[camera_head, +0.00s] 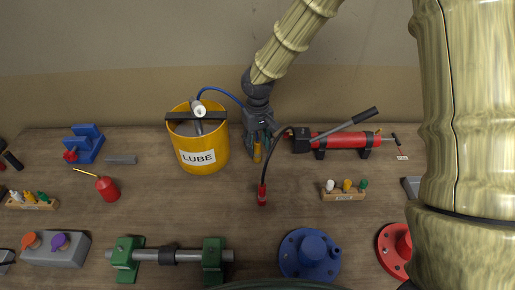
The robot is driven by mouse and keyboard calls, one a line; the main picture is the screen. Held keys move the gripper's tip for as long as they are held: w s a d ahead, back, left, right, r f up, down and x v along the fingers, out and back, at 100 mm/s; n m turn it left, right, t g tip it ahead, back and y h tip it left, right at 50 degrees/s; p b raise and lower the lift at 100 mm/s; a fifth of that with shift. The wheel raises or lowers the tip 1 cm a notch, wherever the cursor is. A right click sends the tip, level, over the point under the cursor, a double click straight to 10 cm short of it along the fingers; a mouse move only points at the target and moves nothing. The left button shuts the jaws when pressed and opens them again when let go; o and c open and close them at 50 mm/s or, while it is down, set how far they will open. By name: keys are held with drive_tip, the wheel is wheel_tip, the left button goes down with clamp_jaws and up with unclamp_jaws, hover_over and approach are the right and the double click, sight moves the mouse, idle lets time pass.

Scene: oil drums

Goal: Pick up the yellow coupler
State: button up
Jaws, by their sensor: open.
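The yellow coupler (257,153) hangs or stands upright just right of the yellow LUBE bucket (202,155). It seems to belong to the blue hose (222,91) that arches out of the bucket, but the joint is hidden behind my gripper. My gripper (258,147) points down from above, open, with its fingers at either side of the coupler's upper part. I cannot tell whether the fingers touch it. The coupler's top is hidden by the gripper.
A red hand pump (342,140) stands right of the gripper; its black hose ends in a red coupler (262,195) close by. A rack of small plugs (343,196) sits to the right. A green-bracketed shaft (190,256) and blue flange (309,255) lie in front.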

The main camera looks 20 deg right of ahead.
clamp_jaws()
